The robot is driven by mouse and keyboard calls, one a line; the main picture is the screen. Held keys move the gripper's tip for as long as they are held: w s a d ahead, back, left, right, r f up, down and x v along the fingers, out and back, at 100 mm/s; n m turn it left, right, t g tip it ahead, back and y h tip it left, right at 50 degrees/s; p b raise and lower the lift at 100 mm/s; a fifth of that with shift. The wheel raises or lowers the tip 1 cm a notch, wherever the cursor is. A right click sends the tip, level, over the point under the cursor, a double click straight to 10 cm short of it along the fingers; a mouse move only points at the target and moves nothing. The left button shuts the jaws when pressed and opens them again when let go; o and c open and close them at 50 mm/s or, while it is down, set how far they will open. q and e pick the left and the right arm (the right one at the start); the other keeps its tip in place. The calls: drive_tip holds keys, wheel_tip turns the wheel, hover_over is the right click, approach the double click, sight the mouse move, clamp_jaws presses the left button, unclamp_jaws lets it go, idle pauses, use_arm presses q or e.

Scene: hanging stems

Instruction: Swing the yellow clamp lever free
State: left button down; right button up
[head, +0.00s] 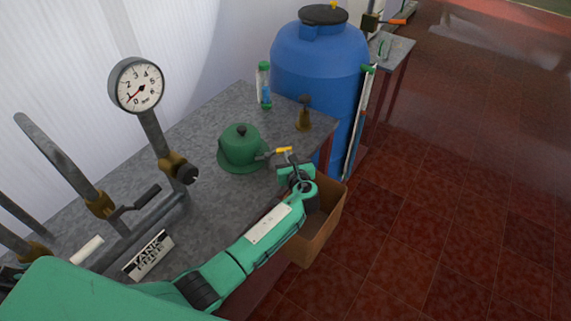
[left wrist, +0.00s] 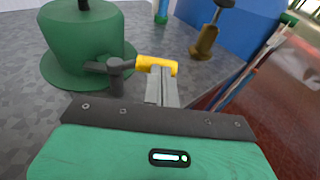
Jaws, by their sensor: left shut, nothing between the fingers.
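The yellow clamp lever (head: 284,150) sticks out to the right from a dark grey pivot on the green domed pot (head: 240,146), which stands on the grey table. In the left wrist view the lever (left wrist: 157,66) is a short yellow bar at the end of the grey pivot (left wrist: 115,70). My left gripper (head: 289,156) is shut and empty, with its fingertips (left wrist: 162,76) right at the lever's free end. The fingers partly cover the lever's lower edge; I cannot tell whether they touch it. My right gripper is not in view.
A brass bell-shaped object (head: 303,118) and a green-capped bottle (head: 264,88) stand behind the pot. A blue barrel (head: 320,62) is beyond the table. A brown box (head: 322,222) lies below my forearm. A gauge (head: 138,85) on pipework rises at left.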

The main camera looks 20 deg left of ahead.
use_arm(q)
drive_tip(key=shift+w+n+g+y, duration=0.5)
drive_tip(key=shift+n+y, duration=0.2)
drive_tip(key=shift+y, duration=0.1)
drive_tip(key=shift+w+b, duration=0.3)
drive_tip(key=shift+w+r, duration=0.1)
drive_tip(key=shift+r, duration=0.05)
